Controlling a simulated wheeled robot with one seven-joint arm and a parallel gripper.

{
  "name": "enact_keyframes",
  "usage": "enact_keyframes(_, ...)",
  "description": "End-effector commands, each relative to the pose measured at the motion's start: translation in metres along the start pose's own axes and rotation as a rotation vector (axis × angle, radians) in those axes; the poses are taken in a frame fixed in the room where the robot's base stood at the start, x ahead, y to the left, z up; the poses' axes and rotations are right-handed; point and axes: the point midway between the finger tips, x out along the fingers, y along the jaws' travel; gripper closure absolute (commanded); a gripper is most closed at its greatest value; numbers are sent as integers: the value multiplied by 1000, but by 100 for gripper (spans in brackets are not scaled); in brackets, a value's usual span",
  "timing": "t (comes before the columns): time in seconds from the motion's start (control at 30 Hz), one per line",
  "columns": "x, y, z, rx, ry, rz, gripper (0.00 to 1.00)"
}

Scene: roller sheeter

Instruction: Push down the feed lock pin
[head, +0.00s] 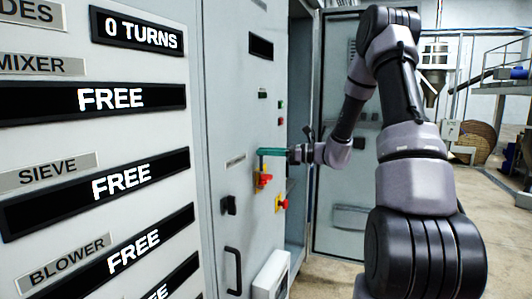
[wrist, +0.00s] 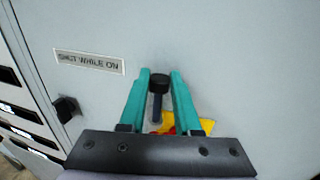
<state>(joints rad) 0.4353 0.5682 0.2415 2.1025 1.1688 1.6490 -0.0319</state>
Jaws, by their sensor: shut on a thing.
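My gripper (wrist: 160,77) has two teal fingers closed on a dark pin with a round black head (wrist: 159,82) at the grey cabinet door. The head sits between the fingertips, and a dark shaft runs down from it between the fingers. No label names this pin, so I cannot tell for sure that it is the feed lock pin. In the head view, my gripper (head: 272,152) reaches the door from the right, above a red and yellow switch (head: 263,180). The pin is hidden behind the fingers there.
A cabinet door (head: 350,180) stands behind my arm.

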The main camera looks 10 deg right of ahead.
Motion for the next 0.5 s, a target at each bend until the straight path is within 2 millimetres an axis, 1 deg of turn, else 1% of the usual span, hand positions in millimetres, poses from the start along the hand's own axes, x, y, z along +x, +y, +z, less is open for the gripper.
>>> enact_keyframes(0.17, 0, 0, -2, 1, 0, -1, 100)
enact_keyframes(0.27, 0, 0, -15, 5, 0, -1, 100)
enact_keyframes(0.4, 0, 0, -42, 4, 1, -1, 100)
enact_keyframes(0.5, 0, 0, -53, 2, 1, -1, 100)
